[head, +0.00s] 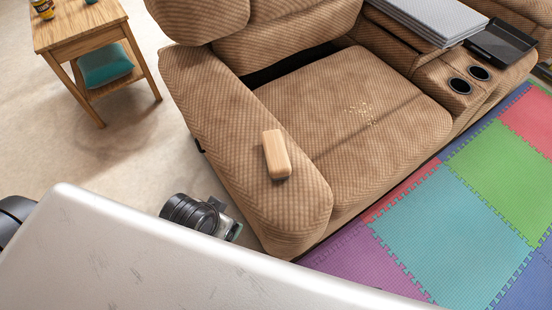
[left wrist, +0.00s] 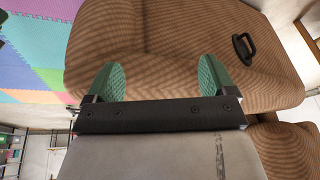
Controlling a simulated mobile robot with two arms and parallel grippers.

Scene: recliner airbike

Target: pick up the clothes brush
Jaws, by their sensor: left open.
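A pale wooden block (head: 276,154), which looks like the clothes brush, lies on top of the near armrest of the brown recliner (head: 350,140). Its underside is hidden, and I cannot make it out in the left wrist view. My left gripper (head: 232,228) is low beside the outer side of that armrest, apart from the block and partly hidden by a white part of my own body. In the left wrist view its two green fingers (left wrist: 160,78) are spread wide with nothing between them, facing the brown upholstery. My right gripper is not in view.
A black lever (left wrist: 243,48) sits on the recliner's upholstered side. Pale crumbs (head: 362,110) lie on the seat. A black tray (head: 503,44) and cupholders (head: 470,80) are at the far side. A wooden side table (head: 82,28) stands at upper left; bare floor lies between.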

